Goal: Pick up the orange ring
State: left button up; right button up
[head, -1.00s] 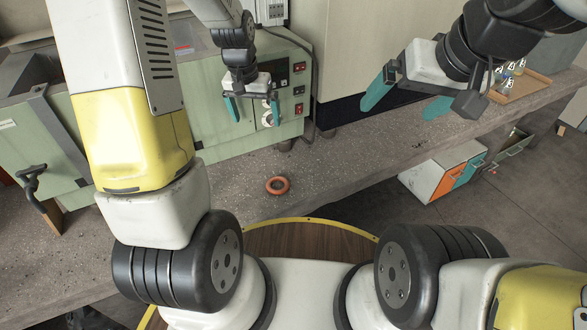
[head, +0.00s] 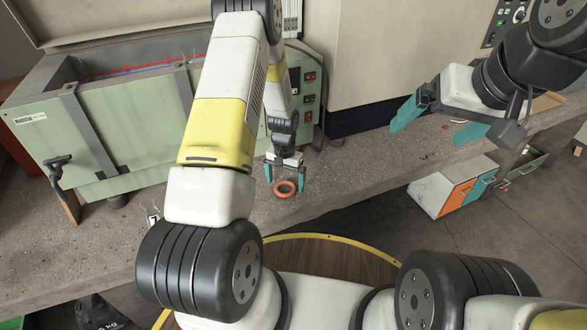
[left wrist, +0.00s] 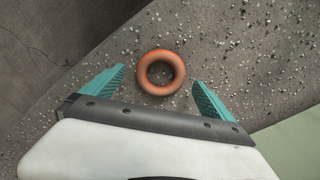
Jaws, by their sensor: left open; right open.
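The orange ring (head: 285,189) lies flat on the concrete bench (head: 330,178), close to its front edge. It also shows in the left wrist view (left wrist: 161,53), whole and unhidden, with its hole clear. My left gripper (head: 286,176) is open, with one teal finger to each side of the ring. In the left wrist view the left gripper (left wrist: 160,82) has the ring just beyond and between its fingertips, apart from both. I cannot tell how high the fingertips are above the bench. My right gripper (head: 437,123) is open and empty, off to the right over the bench.
A green machine (head: 110,135) with a handle stands on the bench at the left. A control panel (head: 309,95) with red switches is behind my left gripper. A drawer cabinet (head: 455,188) stands on the floor at the right. The bench around the ring is clear.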

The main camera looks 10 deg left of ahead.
pick_arm(q)
jog(key=shift+f, duration=0.95)
jog(key=shift+c, duration=0.5)
jog(key=c, duration=1.6)
jog(key=shift+o, duration=0.2)
jog(key=shift+r, duration=0.15)
